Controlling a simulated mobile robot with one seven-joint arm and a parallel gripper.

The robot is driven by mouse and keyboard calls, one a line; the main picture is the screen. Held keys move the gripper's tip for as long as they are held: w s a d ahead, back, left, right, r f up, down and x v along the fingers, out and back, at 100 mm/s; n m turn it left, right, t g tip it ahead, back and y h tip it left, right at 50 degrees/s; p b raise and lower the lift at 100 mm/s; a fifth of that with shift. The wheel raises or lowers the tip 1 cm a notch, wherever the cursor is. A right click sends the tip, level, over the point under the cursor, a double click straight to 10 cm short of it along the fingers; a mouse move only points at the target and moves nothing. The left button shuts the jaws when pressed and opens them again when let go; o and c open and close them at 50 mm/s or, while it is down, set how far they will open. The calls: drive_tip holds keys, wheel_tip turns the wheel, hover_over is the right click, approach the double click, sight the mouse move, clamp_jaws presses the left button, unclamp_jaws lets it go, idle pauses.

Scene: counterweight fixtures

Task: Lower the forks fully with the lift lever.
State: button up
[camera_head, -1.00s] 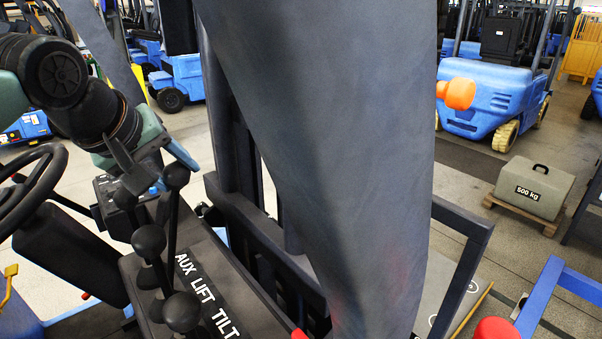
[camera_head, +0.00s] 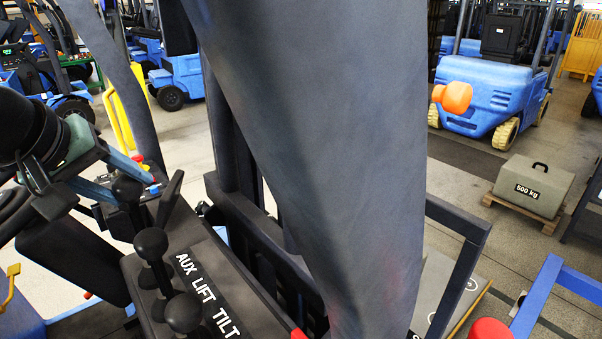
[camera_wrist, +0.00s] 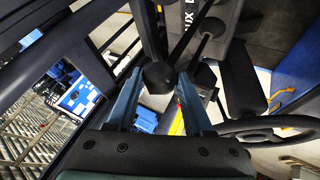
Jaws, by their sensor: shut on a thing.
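My gripper (camera_head: 105,180) is at the left of the head view, over the lever panel (camera_head: 255,322) marked AUX, LIFT and TILT. In the wrist view, its two blue fingers (camera_wrist: 159,92) are closed around a round black lever knob (camera_wrist: 158,76). Two other black knobs, a middle one (camera_head: 151,243) and a near one (camera_head: 184,312), stand apart from the fingers. The dark mast (camera_head: 260,225) rises behind the panel. The forks cannot be made out.
A black steering wheel (camera_wrist: 268,127) is close to the gripper. A grey 500 kg weight (camera_head: 535,187) sits on a wooden pallet at the right. A blue forklift (camera_head: 487,100) stands behind it. A large grey-blue upright blocks the middle of the head view.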

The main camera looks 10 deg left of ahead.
drive_tip(key=shift+r, duration=0.15)
drive_tip(key=o, duration=1)
drive_tip(key=shift+o, duration=0.2)
drive_tip(key=shift+s, duration=0.1)
drive_tip(key=p+v, duration=0.3)
drive_tip(key=v, duration=0.7)
